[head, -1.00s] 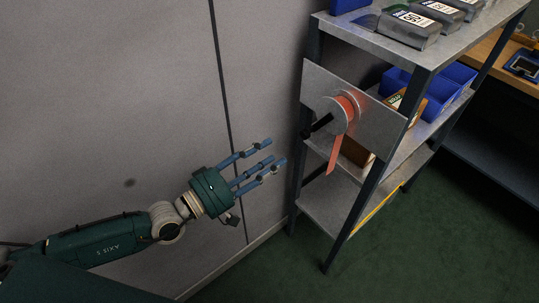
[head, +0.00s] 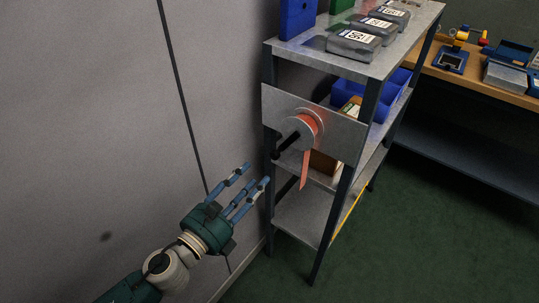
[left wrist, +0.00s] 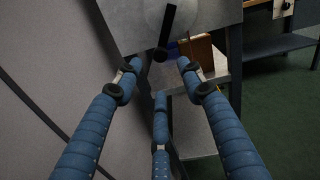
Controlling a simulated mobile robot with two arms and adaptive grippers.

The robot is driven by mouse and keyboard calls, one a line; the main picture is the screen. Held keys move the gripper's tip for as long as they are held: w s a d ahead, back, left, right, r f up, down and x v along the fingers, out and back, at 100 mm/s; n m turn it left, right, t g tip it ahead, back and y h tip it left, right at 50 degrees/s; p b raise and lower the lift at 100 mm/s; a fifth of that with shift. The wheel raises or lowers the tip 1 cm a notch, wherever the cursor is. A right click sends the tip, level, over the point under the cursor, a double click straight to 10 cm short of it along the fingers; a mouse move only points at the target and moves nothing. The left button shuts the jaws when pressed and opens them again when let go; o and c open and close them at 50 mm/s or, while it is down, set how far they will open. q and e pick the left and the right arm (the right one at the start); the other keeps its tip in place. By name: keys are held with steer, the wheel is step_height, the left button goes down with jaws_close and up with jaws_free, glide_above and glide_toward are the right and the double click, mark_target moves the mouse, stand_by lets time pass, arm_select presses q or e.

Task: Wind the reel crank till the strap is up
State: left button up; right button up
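The reel (head: 307,127) sits on a grey metal plate (head: 341,138) fixed to the end of the shelf unit. An orange strap (head: 304,170) hangs down from it. The black crank (head: 285,147) points down and left from the hub, with its handle at the lower end. In the left wrist view the crank (left wrist: 167,27) hangs before the reel disc, its knob just beyond the fingers. My left gripper (head: 251,177) is open and empty, below and left of the crank, with a gap between. It also shows in the left wrist view (left wrist: 160,75). My right gripper is out of view.
The shelf unit (head: 370,68) carries grey packs (head: 354,43) on top, and blue bins (head: 376,106) and a brown box (head: 324,163) lower down. A wall (head: 90,120) stands close on the left. A workbench (head: 480,72) is at right; green floor (head: 420,230) is clear.

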mark_target(273, 158)
arm_select(q)
steer(key=p+x, duration=0.2)
steer(key=x, duration=0.7)
steer(key=shift+w+d, duration=0.1)
steer(key=shift+w, duration=0.15)
steer(key=shift+w+d, duration=0.35)
steer(key=shift+w, duration=0.15)
steer(key=shift+c, duration=0.7)
jaws_close()
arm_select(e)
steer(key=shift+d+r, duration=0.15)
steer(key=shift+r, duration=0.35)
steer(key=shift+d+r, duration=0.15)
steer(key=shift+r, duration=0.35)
